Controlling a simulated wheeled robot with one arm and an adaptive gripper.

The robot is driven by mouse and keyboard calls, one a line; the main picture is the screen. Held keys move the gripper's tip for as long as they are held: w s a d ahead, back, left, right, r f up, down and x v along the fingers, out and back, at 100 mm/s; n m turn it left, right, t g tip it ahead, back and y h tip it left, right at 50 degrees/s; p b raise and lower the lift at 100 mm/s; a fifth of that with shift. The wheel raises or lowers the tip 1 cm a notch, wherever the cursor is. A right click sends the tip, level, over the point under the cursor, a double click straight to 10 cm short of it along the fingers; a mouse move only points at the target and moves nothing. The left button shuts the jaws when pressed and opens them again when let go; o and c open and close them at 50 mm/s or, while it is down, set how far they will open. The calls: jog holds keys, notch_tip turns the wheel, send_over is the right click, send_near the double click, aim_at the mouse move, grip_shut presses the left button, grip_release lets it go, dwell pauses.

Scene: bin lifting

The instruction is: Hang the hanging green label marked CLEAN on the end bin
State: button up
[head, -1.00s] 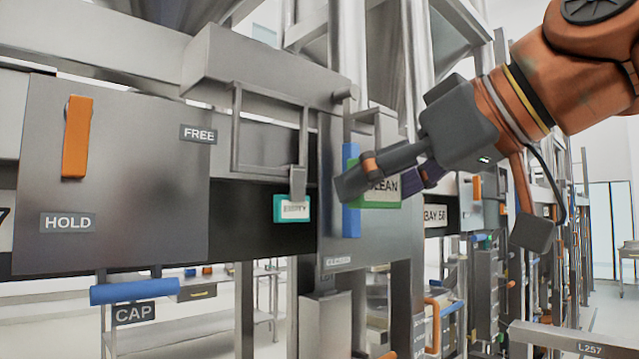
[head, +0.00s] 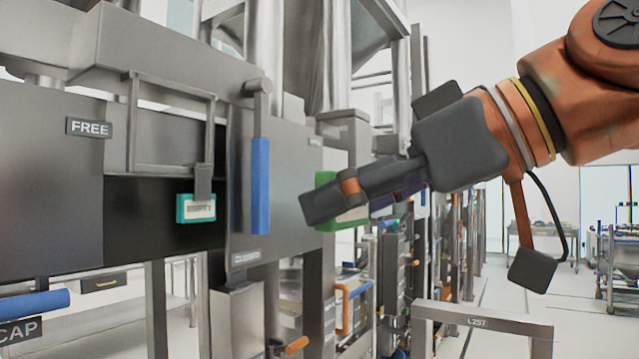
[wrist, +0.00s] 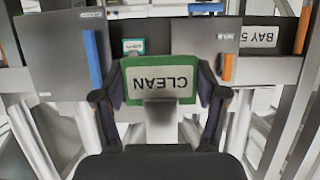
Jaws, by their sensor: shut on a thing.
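The green label (wrist: 160,103) marked CLEAN is between the two fingers of my gripper (wrist: 160,108) in the wrist view, its text upside down there. In the head view the label (head: 327,184) shows partly behind my gripper (head: 322,207), which is shut on it. A teal label (head: 196,208) hangs from a metal clip on the frame to the left; it also shows small in the wrist view (wrist: 133,46). I cannot tell which bin is the end bin.
A grey panel with a blue handle (head: 260,186) stands just left of my gripper. A plate marked FREE (head: 88,127) is at far left. A low rail marked L257 (head: 477,322) stands at lower right. An aisle of floor is open at right.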

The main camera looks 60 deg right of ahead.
aim_at(353, 212)
jog(key=shift+s+a+r+p, duration=0.1)
jog(key=shift+s+p, duration=0.45)
jog(key=shift+s, duration=0.3)
jog(key=shift+s+a+r+p, duration=0.1)
jog(key=shift+s+p, duration=0.45)
jog(key=shift+s, duration=0.3)
jog(key=shift+s+f, duration=0.2)
jog(key=shift+s, duration=0.1)
